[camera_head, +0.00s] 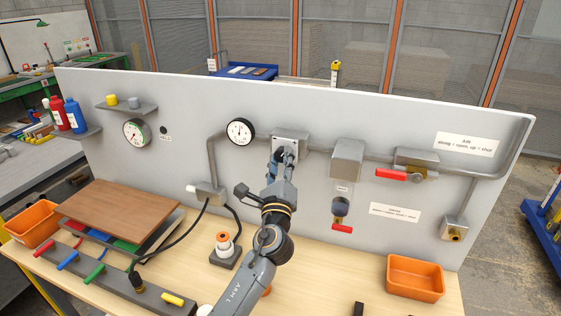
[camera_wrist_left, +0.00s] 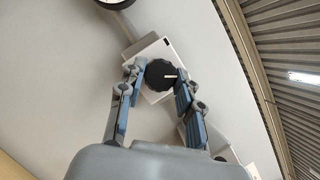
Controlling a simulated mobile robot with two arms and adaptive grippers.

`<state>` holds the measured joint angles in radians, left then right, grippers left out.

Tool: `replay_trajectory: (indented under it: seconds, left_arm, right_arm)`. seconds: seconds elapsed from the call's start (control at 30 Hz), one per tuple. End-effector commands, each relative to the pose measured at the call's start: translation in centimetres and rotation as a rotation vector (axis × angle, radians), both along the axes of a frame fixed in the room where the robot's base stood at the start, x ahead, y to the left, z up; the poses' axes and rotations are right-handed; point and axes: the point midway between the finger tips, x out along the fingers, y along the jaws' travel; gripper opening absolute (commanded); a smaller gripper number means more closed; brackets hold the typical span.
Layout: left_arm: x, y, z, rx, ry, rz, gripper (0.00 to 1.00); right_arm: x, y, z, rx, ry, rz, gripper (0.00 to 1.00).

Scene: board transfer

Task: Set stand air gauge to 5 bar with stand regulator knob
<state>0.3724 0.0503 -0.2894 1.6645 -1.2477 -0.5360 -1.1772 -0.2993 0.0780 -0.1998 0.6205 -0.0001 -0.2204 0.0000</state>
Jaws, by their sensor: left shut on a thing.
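The stand air gauge (camera_head: 240,131) is a round white dial with a black rim on the grey panel's pipe. Its needle shows, but the number it points to is too small to read. The regulator block (camera_head: 291,139) sits on the pipe just right of the gauge. Its black round knob (camera_wrist_left: 159,75) has a white mark that points right in the left wrist view. My left gripper (camera_head: 284,158) is at the front of the block, with its fingers closed on both sides of the knob. The gripper mostly hides the knob in the head view. My right gripper is out of view.
Right of the regulator are a grey filter unit (camera_head: 346,160) and a red-handled valve (camera_head: 392,175). A second gauge (camera_head: 137,132) hangs at the left. Below are an emergency-style button box (camera_head: 224,251), a brown board (camera_head: 124,213) and an orange bin (camera_head: 415,279).

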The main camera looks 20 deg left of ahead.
Motion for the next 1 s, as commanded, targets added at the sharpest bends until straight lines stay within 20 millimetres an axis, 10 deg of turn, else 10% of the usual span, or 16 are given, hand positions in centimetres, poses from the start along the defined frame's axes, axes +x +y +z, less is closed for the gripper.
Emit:
replay_trajectory:
  seconds: [0.37,0.4,0.5,1.0]
  left_arm:
    - [0.0,0.0,0.0,-0.005,0.001,-0.001,0.03]
    - [0.0,0.0,0.0,-0.005,0.001,-0.001,0.38]
    - [0.0,0.0,0.0,-0.005,0.0,0.0,0.57]
    - [-2.0,-0.5,-0.8,-0.004,0.002,-0.002,0.57]
  right_arm:
    - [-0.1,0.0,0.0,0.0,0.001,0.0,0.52]
    - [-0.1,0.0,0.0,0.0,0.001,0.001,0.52]
    - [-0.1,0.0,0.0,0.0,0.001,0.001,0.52]
    - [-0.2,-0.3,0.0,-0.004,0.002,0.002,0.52]
